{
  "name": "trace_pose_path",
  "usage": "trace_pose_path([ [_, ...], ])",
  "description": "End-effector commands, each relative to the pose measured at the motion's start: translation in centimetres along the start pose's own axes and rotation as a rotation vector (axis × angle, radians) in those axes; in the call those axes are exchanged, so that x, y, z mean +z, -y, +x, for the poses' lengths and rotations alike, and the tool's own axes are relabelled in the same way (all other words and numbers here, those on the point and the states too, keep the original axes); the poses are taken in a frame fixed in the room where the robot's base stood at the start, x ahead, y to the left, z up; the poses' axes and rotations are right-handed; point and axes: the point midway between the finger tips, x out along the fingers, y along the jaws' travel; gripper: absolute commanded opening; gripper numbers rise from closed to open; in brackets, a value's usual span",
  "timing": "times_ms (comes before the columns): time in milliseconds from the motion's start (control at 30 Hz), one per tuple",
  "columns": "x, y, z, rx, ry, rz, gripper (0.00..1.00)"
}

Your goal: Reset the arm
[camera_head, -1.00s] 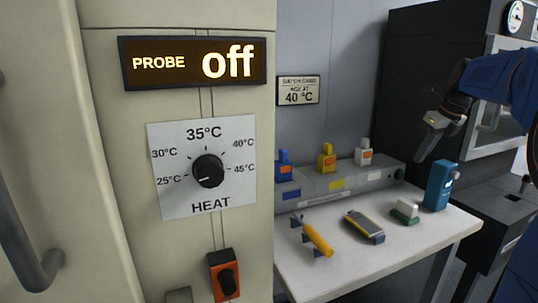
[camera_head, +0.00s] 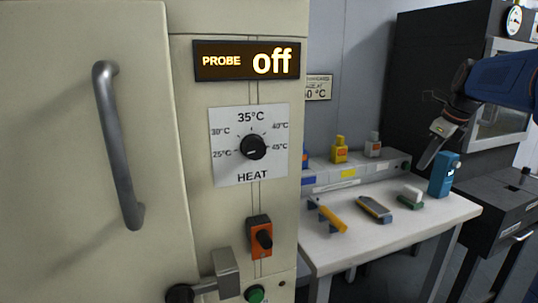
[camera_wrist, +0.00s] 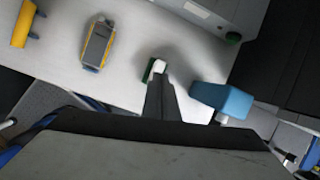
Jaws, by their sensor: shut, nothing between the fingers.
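My arm (camera_head: 505,78) reaches in from the right in the head view. My gripper (camera_head: 428,158) hangs at its end, pointing down and to the left, above the right part of the white table (camera_head: 400,238). It also shows in the wrist view (camera_wrist: 161,85), with its fingers together and nothing held. Its tips appear in front of a small green and white block (camera_wrist: 154,68), partly hiding it. A blue bottle-like object (camera_head: 444,175) stands just right of the gripper in the head view.
A yellow tool (camera_head: 332,219) and a grey-yellow device (camera_head: 374,209) lie on the table. A grey rack (camera_head: 350,174) with small bottles stands behind. The beige cabinet (camera_head: 180,140) with a long handle (camera_head: 118,145) fills the left. Its display reads PROBE off. A black machine (camera_head: 420,70) stands behind right.

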Motion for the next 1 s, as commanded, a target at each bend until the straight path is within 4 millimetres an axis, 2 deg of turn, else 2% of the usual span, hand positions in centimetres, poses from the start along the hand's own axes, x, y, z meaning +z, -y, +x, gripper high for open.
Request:
trace_pose_path([
  [267, -1.2, -5.9, -0.1, -0.013, -0.014, -0.326, 0.00],
  [467, -3.7, -12.7, 0.5, -0.024, -0.036, -0.732, 0.00],
  [700, -8.0, -20.4, 1.9, -0.033, -0.066, -1.254, 0.00],
  [1000, -14.8, -28.7, 5.0, -0.037, -0.112, -1.911, 0.00],
])
